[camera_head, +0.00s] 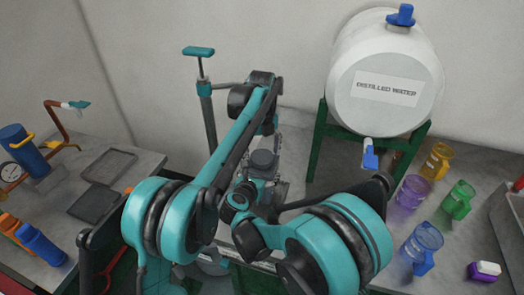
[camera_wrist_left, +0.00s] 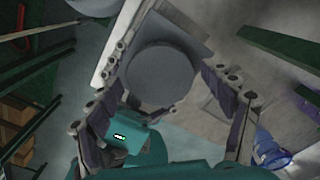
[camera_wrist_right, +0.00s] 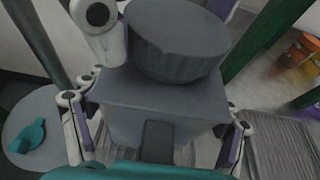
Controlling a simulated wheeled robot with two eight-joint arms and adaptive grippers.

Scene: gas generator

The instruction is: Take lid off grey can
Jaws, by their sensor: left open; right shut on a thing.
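The grey can (camera_wrist_right: 125,105) is a boxy body with a wide round grey lid (camera_wrist_right: 178,42) on top, seen close in the right wrist view. The lid also shows as a dark disc in the left wrist view (camera_wrist_left: 162,77) and, small, in the head view (camera_head: 263,160). My right gripper (camera_wrist_right: 155,128) is shut on the can, its fingers on either side of the body. My left gripper (camera_wrist_left: 166,85) is open, with its fingers spread on both sides of the lid. Whether they touch it I cannot tell. In the head view my arms hide much of the can and both grippers.
A white distilled water tank (camera_head: 385,75) on a green stand (camera_head: 325,140) rises behind. Coloured jugs (camera_head: 424,238) stand on the right counter. The left counter holds dark trays (camera_head: 108,167) and bottles (camera_head: 40,243). A teal-handled pump (camera_head: 205,95) stands behind my left arm.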

